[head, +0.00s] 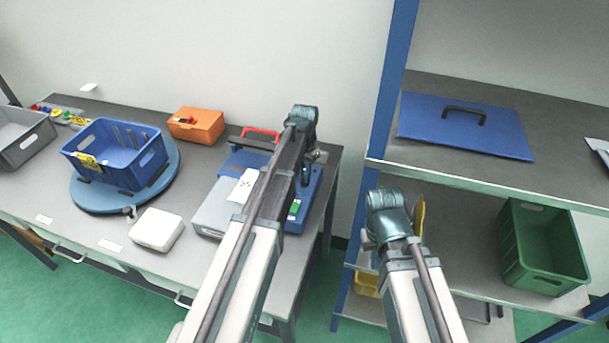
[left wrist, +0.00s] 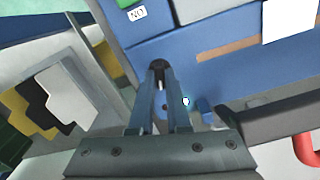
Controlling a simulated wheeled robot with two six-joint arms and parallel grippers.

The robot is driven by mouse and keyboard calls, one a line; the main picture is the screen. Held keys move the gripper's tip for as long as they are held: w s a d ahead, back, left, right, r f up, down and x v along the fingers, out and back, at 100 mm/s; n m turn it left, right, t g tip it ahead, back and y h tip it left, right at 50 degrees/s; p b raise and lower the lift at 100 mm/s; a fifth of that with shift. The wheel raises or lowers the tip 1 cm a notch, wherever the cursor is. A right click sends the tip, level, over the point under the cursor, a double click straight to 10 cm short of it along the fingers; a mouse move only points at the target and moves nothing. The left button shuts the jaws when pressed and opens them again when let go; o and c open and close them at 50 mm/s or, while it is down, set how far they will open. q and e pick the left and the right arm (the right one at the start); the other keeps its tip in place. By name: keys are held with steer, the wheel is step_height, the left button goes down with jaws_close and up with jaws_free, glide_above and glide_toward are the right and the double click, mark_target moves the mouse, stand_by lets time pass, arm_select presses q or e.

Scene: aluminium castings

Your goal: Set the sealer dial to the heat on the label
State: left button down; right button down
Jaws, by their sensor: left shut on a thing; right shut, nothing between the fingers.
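The blue sealer (head: 312,192) stands at the right end of the bench, with a grey front part, a red handle (head: 262,132) and a small green display (head: 294,209). A white label (head: 243,184) with dark marks lies on its top; I cannot read it. My left gripper (head: 306,178) is over the sealer's right side. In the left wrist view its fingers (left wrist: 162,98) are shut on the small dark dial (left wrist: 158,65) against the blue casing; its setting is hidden. My right gripper (head: 372,240) is shut and empty in front of the shelf, its fingertips barely visible.
On the bench are a white box (head: 157,229), an orange case (head: 196,125) and a blue crate (head: 112,145) on a round turntable (head: 88,200). The rack (head: 384,90) at right holds a blue lid (head: 465,128) and a green crate (head: 543,247).

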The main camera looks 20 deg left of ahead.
arm_select(q)
steer(key=shift+m, duration=0.6)
steer(key=c, duration=0.9)
jaws_free()
steer(key=shift+r, duration=0.1)
step_height(320, 180, up, 14)
steer(key=p, duration=1.4)
steer(key=shift+f, duration=0.2)
